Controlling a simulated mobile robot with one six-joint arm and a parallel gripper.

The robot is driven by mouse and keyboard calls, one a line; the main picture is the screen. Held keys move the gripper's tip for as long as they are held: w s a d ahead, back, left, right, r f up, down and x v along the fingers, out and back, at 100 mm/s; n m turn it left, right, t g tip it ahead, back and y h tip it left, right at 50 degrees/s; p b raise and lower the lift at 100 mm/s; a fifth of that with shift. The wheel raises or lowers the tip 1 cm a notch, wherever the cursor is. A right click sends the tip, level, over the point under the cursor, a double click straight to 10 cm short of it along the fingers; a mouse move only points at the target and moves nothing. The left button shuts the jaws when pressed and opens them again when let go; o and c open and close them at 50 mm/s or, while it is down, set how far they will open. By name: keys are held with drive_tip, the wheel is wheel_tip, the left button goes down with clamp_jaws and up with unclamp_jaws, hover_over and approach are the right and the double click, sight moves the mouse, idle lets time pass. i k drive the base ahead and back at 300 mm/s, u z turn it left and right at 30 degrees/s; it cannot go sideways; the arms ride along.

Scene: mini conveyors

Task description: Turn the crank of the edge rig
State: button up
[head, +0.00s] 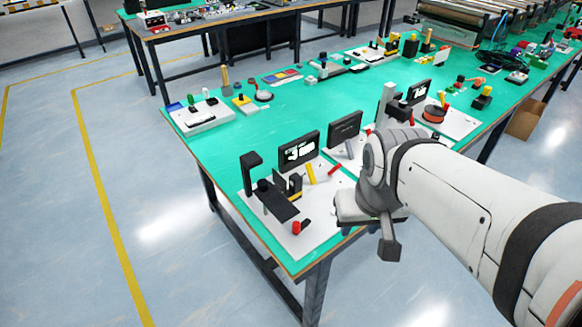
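A rig on a white base plate (322,232) stands at the near corner of the green table. It carries a black upright bracket (250,173), a dark flat plate (277,201), a display (299,151), yellow and red levers and a small red knob (297,227) near the table edge. No label shows which rig is the edge rig, and I cannot tell which part is its crank. My arm comes in from the right. My gripper (388,240) is just right of this plate, apart from the red knob. Its fingers are not clear, and I see nothing held.
Another rig with a display (345,129) sits behind, partly hidden by my arm. A third rig with an orange spool (434,113) is farther right. Several small devices line the back of the green table (240,140). The floor at left is free.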

sight(297, 227)
drive_tip(key=k, duration=1.6)
drive_tip(key=z, duration=0.55)
drive_tip(key=i, duration=1)
